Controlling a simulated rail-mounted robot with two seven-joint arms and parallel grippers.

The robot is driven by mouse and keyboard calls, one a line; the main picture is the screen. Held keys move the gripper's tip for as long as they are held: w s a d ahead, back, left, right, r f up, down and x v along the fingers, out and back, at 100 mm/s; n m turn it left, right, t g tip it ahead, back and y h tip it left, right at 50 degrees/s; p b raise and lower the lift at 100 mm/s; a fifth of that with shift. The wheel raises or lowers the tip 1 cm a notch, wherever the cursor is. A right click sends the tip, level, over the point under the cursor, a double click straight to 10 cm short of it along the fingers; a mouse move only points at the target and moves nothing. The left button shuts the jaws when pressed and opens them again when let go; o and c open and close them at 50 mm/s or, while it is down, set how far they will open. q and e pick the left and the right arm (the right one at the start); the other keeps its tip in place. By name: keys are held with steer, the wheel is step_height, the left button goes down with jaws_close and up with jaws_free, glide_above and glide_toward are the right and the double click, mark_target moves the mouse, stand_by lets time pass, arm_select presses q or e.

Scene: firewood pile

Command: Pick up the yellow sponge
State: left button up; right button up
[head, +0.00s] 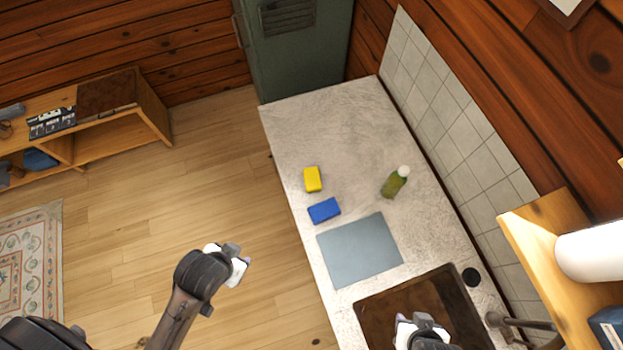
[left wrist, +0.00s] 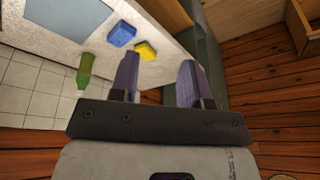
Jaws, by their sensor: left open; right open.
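The yellow sponge (head: 312,179) lies on the pale countertop (head: 320,125) near its left edge. It also shows in the left wrist view (left wrist: 146,51), beyond my fingertips. My left gripper (head: 238,262) hangs over the floor, left of the counter and apart from the sponge. In the left wrist view its two fingers (left wrist: 158,66) are spread with nothing between them. My right gripper (head: 424,326) is over the sink at the bottom of the head view, far from the sponge. Its fingers are only partly visible.
A blue sponge (head: 324,211) lies close to the yellow one. A grey-blue mat (head: 360,250) and a green bottle (head: 394,183) are also on the counter. A wooden shelf (head: 545,240) juts out at the right. The counter's far end is clear.

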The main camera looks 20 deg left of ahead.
stand_by(0.4)
arm_select(q)
steer(key=o, duration=0.4)
steer(key=shift+d, duration=0.2)
steer(key=o, duration=0.5)
steer(key=shift+s, duration=0.1)
steer(key=shift+o, duration=0.3)
steer(key=shift+a, duration=0.1)
steer(key=shift+a, duration=0.1)
